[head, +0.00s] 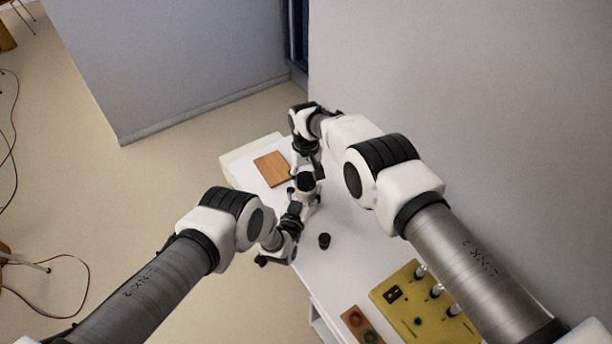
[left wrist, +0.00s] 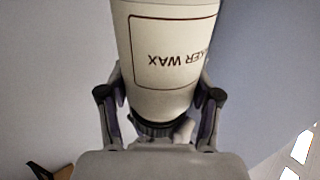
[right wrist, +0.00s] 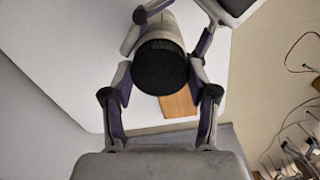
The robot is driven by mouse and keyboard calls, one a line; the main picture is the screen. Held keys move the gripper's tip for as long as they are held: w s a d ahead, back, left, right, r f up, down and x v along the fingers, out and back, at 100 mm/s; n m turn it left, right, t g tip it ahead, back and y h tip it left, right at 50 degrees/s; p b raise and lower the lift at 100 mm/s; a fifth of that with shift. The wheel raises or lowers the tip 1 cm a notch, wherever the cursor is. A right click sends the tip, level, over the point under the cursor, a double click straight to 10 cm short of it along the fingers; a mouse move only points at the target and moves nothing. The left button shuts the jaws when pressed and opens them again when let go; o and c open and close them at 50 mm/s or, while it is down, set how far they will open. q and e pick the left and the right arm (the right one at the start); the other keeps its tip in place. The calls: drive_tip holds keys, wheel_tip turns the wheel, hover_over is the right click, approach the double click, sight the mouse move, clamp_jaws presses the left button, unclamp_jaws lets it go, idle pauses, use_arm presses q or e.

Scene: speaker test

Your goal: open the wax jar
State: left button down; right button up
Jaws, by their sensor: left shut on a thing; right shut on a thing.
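The wax jar (left wrist: 165,65) is white, with a framed label that reads upside down in the left wrist view. Its black lid (right wrist: 160,67) faces the camera in the right wrist view, and the jar (head: 305,182) also shows in the head view between my two grippers. My left gripper (left wrist: 160,80) is shut on the jar body. My right gripper (right wrist: 160,75) is shut with its fingers on either side of the lid. The left fingers also show across the body in the right wrist view. The lid appears seated on the jar; the seam is hidden.
A wooden board (head: 272,168) lies on the white table (head: 345,215) by its far end. A small black cylinder (head: 324,240) stands nearer. A yellow panel with knobs (head: 415,300) and a brown block (head: 358,325) are at the near end. A grey wall borders the right.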

drive_tip(key=n, duration=0.6)
drive_tip(key=shift+w, duration=0.1)
drive_tip(key=n, duration=0.6)
drive_tip(key=shift+r+n, duration=0.1)
drive_tip(key=shift+n, duration=0.2)
drive_tip(key=n, duration=1.2)
drive_tip(key=shift+r, duration=0.15)
drive_tip(key=shift+r, duration=0.95)
